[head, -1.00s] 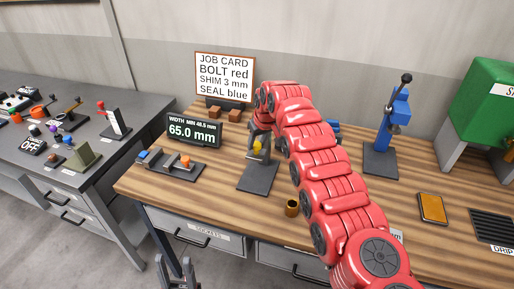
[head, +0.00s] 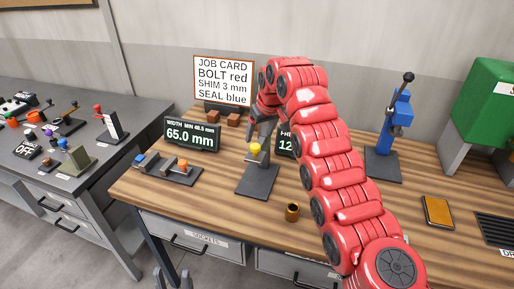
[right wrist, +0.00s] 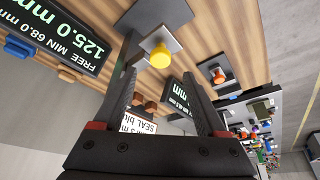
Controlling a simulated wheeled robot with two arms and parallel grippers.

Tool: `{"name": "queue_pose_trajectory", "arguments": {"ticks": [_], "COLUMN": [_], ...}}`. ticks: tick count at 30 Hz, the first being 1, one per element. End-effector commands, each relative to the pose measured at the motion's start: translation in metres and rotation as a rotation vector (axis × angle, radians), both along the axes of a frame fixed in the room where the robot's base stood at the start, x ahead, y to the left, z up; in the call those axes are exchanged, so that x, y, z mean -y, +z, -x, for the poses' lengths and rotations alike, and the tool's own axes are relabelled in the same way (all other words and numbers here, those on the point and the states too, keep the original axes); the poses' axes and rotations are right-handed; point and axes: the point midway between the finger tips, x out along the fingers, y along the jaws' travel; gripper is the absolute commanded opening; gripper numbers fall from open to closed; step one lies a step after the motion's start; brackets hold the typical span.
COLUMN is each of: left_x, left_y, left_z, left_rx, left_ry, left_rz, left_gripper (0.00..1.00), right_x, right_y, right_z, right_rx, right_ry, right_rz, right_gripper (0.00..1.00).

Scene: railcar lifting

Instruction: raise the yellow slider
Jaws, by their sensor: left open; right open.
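The yellow slider (head: 256,149) is a small yellow knob on a grey upright that stands on a dark base plate (head: 258,181) on the wooden bench. It also shows in the right wrist view (right wrist: 160,55), in the gap between the fingertips. My right gripper (head: 264,130) is open, pointing down just above and behind the knob in the head view. I cannot tell whether its fingers touch the knob. My left gripper (head: 172,279) is open and empty at the bottom edge of the head view, in front of the bench and far from the slider.
A readout showing 65.0 mm (head: 192,135) and a fixture with an orange knob (head: 183,164) stand left of the slider. Another readout (head: 285,144) is partly hidden by my right arm. A brass cup (head: 292,212) stands front right. A blue press (head: 390,130) stands farther right.

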Motion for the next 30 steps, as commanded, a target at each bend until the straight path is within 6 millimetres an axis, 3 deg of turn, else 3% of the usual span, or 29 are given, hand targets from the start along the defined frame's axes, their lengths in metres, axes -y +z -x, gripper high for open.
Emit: {"name": "queue_pose_trajectory", "arguments": {"ticks": [1, 6, 10, 13, 18, 30], "left_x": [0.000, 0.000, 0.000, 0.000, 0.000, 0.000], "left_y": [-0.010, -0.021, -0.026, -0.018, -0.017, -0.017], "left_z": [0.000, 0.000, 0.000, 0.000, 0.000, 0.000], "left_rx": [0.000, 0.000, 0.000, 0.000, 0.000, 0.000], "left_ry": [0.000, 0.000, 0.000, 0.000, 0.000, 0.000], "left_rz": [0.000, 0.000, 0.000, 0.000, 0.000, 0.000], "left_gripper": [0.50, 0.50, 0.50, 0.50, 0.50, 0.50], "right_x": [0.002, 0.010, 0.014, 0.016, 0.019, 0.019], "right_y": [0.012, 0.054, 0.076, 0.093, 0.102, 0.102], "right_z": [0.003, 0.019, 0.028, 0.032, 0.036, 0.037], "right_rx": [0.009, 0.008, 0.003, 0.003, 0.003, 0.001], "right_ry": [0.000, 0.001, -0.001, 0.001, 0.001, 0.001], "right_rz": [-0.001, 0.000, 0.001, 0.000, 0.000, 0.001], "right_gripper": [0.74, 0.74, 0.74, 0.74, 0.74, 0.74]}}
